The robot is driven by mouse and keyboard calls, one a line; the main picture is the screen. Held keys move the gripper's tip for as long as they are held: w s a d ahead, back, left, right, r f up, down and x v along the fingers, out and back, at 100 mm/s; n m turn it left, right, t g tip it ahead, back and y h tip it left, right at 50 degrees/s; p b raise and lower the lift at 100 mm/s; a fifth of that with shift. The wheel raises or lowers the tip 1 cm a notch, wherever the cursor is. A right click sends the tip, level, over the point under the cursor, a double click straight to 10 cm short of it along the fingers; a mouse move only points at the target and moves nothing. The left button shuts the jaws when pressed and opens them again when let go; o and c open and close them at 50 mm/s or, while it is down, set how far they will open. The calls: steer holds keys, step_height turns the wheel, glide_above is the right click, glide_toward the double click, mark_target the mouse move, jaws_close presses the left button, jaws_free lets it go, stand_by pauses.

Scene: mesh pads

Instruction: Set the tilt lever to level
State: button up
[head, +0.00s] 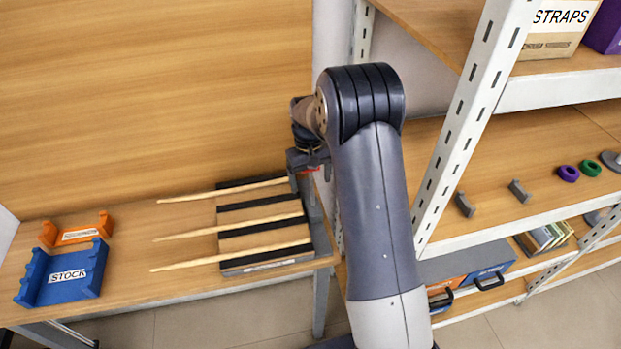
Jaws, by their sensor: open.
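I cannot clearly pick out a tilt lever. A low stand (262,262) with dark strips and a white label on its front sits on the wooden bench. Three pale tapered rods lie across it and stick out to the left: a far rod (205,193), a middle rod (220,227) and a near rod (205,261). A grey upright part (313,205) shows at the stand's right end; I cannot tell what it is. My gripper (305,178) is open by the stand's far right corner, close to the far rod's thick end. My arm partly hides it, and contact is unclear.
A blue rack (68,276) labelled STOCK and an orange rack (80,233) stand on the bench's left. A wooden back panel (150,100) rises behind. A white-framed shelf (455,130) with small parts stands close on the right. The bench's (150,292) front left-middle is clear.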

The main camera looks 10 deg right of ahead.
steer(key=r, duration=0.3)
steer(key=w+r, duration=0.1)
steer(key=r, duration=0.3)
steer(key=r+b, duration=0.1)
steer(key=r, duration=0.2)
steer(key=shift+w+a+r, duration=0.1)
steer(key=shift+w+r, duration=0.05)
steer(key=shift+r, duration=0.25)
steer(key=shift+c, duration=0.5)
